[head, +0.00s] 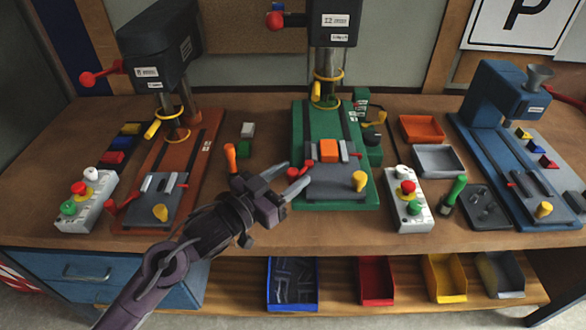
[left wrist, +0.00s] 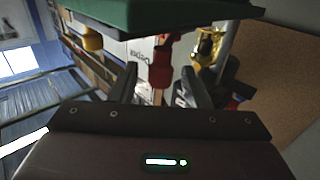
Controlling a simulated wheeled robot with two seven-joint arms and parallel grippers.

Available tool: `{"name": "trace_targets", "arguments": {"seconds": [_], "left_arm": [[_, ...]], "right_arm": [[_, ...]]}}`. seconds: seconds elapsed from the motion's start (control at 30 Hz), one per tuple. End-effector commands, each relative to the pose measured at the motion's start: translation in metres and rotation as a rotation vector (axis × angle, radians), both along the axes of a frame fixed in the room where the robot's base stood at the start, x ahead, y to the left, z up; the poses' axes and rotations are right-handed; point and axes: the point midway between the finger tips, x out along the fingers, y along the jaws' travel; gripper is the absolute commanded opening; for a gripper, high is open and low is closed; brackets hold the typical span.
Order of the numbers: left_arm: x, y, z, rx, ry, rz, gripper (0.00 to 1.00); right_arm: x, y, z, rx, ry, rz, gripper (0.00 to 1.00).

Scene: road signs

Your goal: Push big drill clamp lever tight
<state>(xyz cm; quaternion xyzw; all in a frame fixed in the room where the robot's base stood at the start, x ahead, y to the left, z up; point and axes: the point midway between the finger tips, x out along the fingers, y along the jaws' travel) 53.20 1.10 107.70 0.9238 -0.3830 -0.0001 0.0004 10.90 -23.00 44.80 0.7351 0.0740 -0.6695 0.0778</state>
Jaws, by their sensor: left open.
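The middle drill press has a green base (head: 362,198), with a grey vise (head: 335,184) holding an orange block (head: 328,150). A red clamp lever (head: 299,203) shows at the vise's left front, partly hidden by my gripper. My left gripper (head: 291,178) is open at the left edge of this base, its fingers pointing toward the vise. In the left wrist view, a red handle (left wrist: 160,66) stands between the two open fingers, apart from them as far as I can tell. A yellow knob (head: 359,181) sits at the vise's right. My right gripper is not in view.
An orange-based drill press (head: 207,146) stands left and a blue one (head: 493,95) right. A control box (head: 407,205) with buttons is just right of the green base. An orange-handled tool (head: 230,157) stands behind my left gripper. Bins (head: 292,282) sit on the lower shelf.

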Motion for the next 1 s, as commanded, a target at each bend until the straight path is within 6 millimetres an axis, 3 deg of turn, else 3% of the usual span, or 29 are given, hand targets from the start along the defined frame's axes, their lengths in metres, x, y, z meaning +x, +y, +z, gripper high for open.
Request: {"name": "trace_targets", "arguments": {"seconds": [0.43, 0.77, 1.0], "left_arm": [[0.0103, -0.0105, -0.0004, 0.001, 0.000, 0.001, 0.43], [0.0102, -0.0103, -0.0003, 0.001, 0.000, 0.001, 0.00], [0.0101, -0.0110, -0.0003, 0.001, 0.000, 0.002, 0.00]], "right_arm": [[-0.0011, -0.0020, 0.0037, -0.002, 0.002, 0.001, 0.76], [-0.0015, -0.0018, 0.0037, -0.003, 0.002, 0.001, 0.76], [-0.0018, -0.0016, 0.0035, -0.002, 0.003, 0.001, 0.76]]}}
